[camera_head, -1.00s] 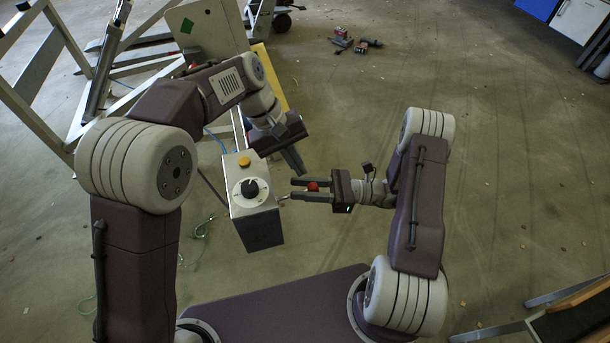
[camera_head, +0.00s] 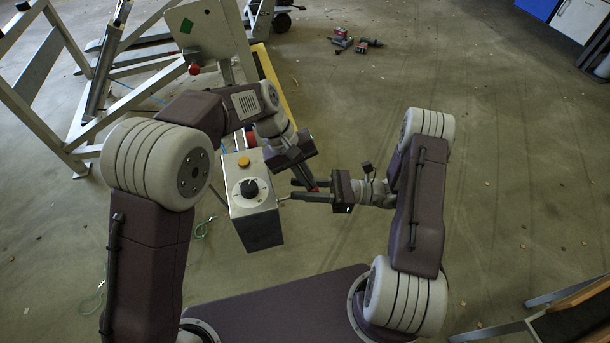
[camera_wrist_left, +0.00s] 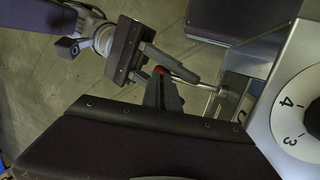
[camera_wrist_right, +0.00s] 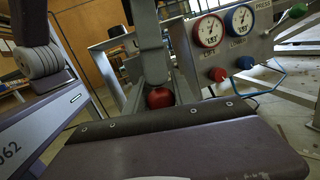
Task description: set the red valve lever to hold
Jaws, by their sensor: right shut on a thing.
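A red ball knob on a thin metal rod (camera_wrist_left: 190,76) sticks out from the side of the grey control box (camera_head: 254,215). The knob shows in the left wrist view (camera_wrist_left: 161,70) and the right wrist view (camera_wrist_right: 159,97). My right gripper (camera_head: 296,189) is shut on this red lever knob, its fingers on either side. My left gripper (camera_head: 309,180) is close over the knob and largely hides it in the head view. In the left wrist view its fingers (camera_wrist_left: 163,88) stand just at the knob; whether they are open is unclear. No hold marking is readable.
The box top has a black dial (camera_head: 249,188) and a yellow button (camera_head: 244,162). The right wrist view shows a panel with a red gauge (camera_wrist_right: 208,31), a blue gauge (camera_wrist_right: 239,18) and coloured knobs. Metal frames (camera_head: 45,60) stand at left; floor to the right is largely clear.

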